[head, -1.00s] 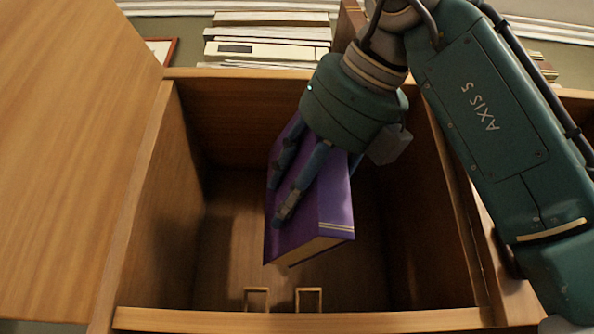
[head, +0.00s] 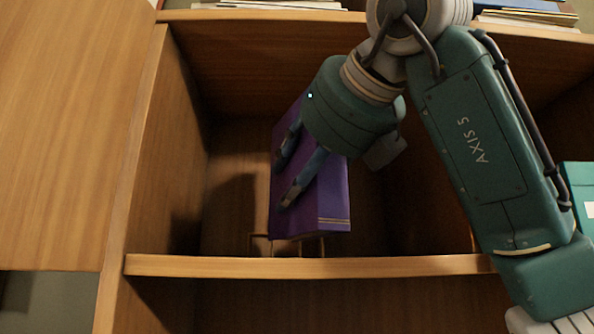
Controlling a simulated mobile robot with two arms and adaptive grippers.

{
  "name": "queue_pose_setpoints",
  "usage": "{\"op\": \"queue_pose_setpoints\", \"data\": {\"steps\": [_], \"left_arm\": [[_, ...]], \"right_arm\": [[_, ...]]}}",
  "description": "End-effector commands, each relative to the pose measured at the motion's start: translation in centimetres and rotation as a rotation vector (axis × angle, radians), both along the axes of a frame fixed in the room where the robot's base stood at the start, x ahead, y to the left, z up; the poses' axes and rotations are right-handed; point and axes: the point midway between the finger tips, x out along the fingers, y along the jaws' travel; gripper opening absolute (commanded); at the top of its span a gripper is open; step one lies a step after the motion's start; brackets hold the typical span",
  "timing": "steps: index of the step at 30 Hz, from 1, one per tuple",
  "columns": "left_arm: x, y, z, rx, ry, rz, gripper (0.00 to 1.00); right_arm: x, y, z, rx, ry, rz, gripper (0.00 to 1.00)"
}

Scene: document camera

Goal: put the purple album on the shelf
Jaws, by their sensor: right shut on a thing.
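The purple album (head: 330,200) is inside an open wooden shelf compartment (head: 185,130), spine toward me, with gold lines near the spine's lower end. The album is roughly upright and slightly tilted. Its lower end is near a small wooden divider (head: 262,244) at the front of the compartment. I cannot tell whether it touches the compartment floor. My left gripper is not in view.
The front ledge (head: 300,266) runs below the compartment, with another compartment (head: 330,300) under it. An open wooden door (head: 70,130) stands at the left. A teal box (head: 578,190) is at the right. Papers and books lie on top. Room is free left of the album.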

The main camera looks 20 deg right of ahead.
Motion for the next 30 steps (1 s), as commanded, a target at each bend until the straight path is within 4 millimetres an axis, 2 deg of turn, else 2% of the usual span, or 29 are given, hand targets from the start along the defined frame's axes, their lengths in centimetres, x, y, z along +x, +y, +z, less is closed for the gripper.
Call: {"op": "queue_pose_setpoints", "data": {"steps": [5, 9, 21, 22, 24, 30], "left_arm": [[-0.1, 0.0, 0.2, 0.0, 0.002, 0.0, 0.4], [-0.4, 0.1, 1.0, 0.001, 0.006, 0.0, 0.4], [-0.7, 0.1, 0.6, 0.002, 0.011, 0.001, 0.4], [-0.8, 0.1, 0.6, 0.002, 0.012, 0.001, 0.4], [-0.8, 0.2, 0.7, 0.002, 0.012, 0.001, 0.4], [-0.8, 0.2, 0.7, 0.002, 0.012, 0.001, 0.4]], "right_arm": [[0.0, 0.0, -1.9, 0.0, -0.007, 0.002, 0.0], [0.3, -0.1, -2.4, 0.002, -0.006, 0.002, 0.0], [0.3, -0.1, -2.9, 0.003, -0.007, 0.0, 0.0], [0.4, -0.1, -3.1, 0.001, 0.002, 0.0, 0.54], [0.4, -0.1, -3.1, 0.001, 0.002, 0.0, 0.67], [0.4, -0.1, -3.1, 0.001, 0.002, 0.0, 0.67]]}}
